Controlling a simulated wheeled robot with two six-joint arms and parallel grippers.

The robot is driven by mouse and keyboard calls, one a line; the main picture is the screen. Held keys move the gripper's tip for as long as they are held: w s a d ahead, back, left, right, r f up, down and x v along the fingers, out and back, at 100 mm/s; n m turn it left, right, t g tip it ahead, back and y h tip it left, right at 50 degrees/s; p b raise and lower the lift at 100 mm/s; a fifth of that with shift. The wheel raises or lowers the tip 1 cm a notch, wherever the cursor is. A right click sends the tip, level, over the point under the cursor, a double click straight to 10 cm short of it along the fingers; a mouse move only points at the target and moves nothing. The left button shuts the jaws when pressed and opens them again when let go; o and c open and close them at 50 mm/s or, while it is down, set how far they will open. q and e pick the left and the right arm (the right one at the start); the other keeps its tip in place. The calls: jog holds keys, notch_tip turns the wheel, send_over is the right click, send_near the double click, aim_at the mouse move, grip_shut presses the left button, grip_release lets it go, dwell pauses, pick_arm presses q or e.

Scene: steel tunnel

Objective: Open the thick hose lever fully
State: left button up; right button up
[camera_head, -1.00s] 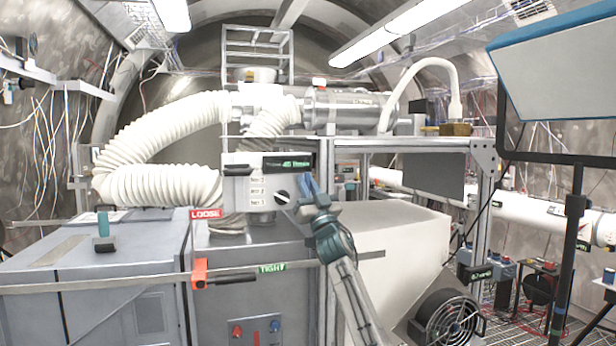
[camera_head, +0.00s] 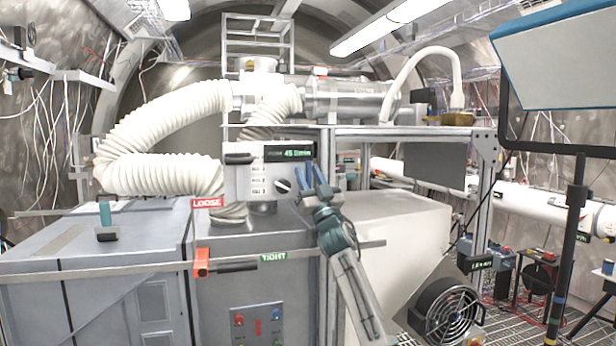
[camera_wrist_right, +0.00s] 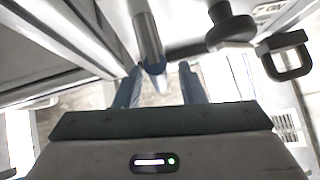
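A black lever (camera_head: 237,267) on an orange mount (camera_head: 202,262) sits on the grey cabinet front in the head view. It lies nearly level, pointing right towards the green TIGHT label (camera_head: 273,257). The red LOOSE label (camera_head: 207,203) is above it. No label names it as the thick hose lever. The thick white hose (camera_head: 165,125) loops behind it. My right gripper (camera_head: 317,172) is open and points up by the white control box, right of and above the lever. In the right wrist view its fingers (camera_wrist_right: 160,85) stand apart with nothing clearly held. My left gripper is out of view.
The control box (camera_head: 270,172) has a display, a black handle and a dark knob (camera_head: 283,186). A steel rail crosses the cabinet front. In the wrist view a metal bar (camera_wrist_right: 147,40) and a black knob (camera_wrist_right: 232,27) lie just beyond the fingers. A fan (camera_head: 447,312) stands lower right.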

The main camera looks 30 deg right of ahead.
jog(key=b+v, duration=0.6)
jog(key=v, duration=0.4)
jog(key=shift+f+h, duration=0.1)
jog(key=shift+h, duration=0.2)
